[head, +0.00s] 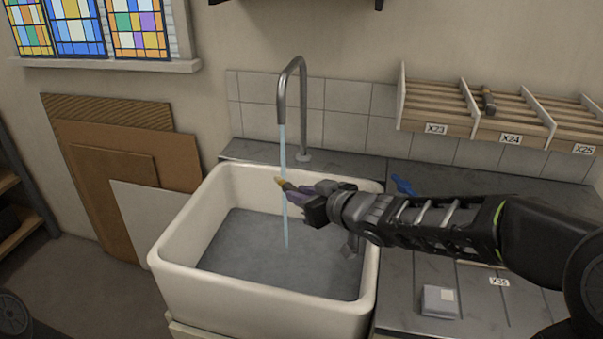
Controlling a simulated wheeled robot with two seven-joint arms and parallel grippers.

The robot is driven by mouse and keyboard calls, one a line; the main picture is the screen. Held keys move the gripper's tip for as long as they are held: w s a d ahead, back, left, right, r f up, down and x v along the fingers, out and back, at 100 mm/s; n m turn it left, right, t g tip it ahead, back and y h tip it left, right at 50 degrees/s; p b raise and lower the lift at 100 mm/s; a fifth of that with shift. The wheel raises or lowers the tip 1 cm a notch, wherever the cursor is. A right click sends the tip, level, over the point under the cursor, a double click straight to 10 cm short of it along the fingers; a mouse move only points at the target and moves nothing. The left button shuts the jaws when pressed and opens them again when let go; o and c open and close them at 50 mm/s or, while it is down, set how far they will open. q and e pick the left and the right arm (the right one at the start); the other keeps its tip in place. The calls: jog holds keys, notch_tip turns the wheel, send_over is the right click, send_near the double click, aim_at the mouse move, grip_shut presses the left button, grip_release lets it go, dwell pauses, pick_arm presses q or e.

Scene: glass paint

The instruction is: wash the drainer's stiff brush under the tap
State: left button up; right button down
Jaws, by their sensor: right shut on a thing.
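My right gripper (298,192) reaches in from the right over the sink (167,250). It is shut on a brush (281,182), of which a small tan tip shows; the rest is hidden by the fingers. The tap (303,105) is running. Its thin stream of water (283,150) falls into the basin, and the brush tip overlaps it in the head view. Whether the tip truly touches the water is hard to tell. My left gripper is not in view.
Right of the sink is a grooved drainer (405,285) with a small grey block (439,301) and a blue item (403,185). Above it hangs a slatted rack (436,128) with a dark-headed tool (487,100). Boards (140,215) lean on the wall at left.

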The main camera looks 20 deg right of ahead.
jog(key=s+r, duration=0.1)
jog(key=s+a+r+p, duration=0.1)
jog(key=s, duration=0.1)
jog(key=shift+a+r, duration=0.25)
jog(key=shift+r, duration=0.15)
dwell(0.5)
